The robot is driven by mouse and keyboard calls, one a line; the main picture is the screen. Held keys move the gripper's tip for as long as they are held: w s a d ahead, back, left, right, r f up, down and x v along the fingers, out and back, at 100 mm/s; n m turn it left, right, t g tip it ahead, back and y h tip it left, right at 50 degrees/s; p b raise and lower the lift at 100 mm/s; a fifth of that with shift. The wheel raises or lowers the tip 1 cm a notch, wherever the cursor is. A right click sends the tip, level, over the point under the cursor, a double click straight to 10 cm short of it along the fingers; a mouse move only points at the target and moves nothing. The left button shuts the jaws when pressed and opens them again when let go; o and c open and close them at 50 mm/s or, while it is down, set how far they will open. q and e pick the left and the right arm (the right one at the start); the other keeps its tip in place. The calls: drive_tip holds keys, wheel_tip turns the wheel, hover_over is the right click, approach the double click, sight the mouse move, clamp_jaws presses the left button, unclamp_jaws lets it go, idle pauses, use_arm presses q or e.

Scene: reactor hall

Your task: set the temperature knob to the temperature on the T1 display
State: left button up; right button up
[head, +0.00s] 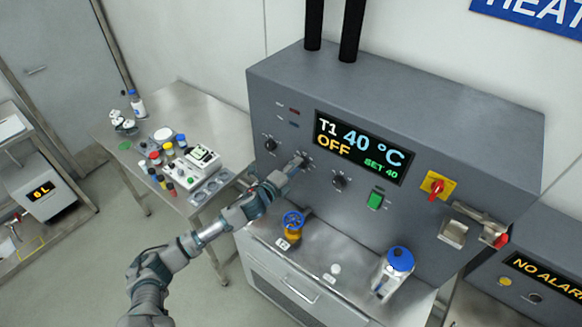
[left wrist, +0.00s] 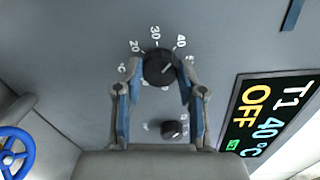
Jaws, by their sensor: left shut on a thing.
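The T1 display (head: 363,146) reads 40 °C, OFF and SET 40; it also shows at the right of the left wrist view (left wrist: 268,115). The black temperature knob (left wrist: 158,66) has a printed scale with 20, 30 and 40 around it. Its white mark points to the upper right, on the side of the 40; the exact value is hard to read. My left gripper (head: 299,163) is at the panel left of the display and hides most of this knob in the head view. In the left wrist view its fingers (left wrist: 158,88) are shut on the knob from both sides.
Other black knobs sit at the left (head: 270,145) and right (head: 340,182). A green switch (head: 375,199) and a red-yellow switch (head: 435,187) are further right. A side table (head: 165,100) holds small items.

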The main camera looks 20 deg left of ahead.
use_arm(q)
drive_tip(key=shift+d+r, duration=0.15)
drive_tip(key=shift+d, duration=0.1)
drive_tip(key=o, duration=0.9)
drive_tip(key=shift+o, duration=1.3)
drive_tip(key=shift+d, duration=0.15)
drive_tip(key=shift+w+d+f, duration=0.25)
drive_tip(key=shift+w+d, duration=0.05)
drive_tip(key=shift+s, duration=0.2)
drive_tip(key=v, duration=1.1)
use_arm(e)
drive_tip(key=shift+w+d+f, duration=0.1)
drive_tip(key=shift+d+f, duration=0.05)
drive_tip(key=shift+d, duration=0.35)
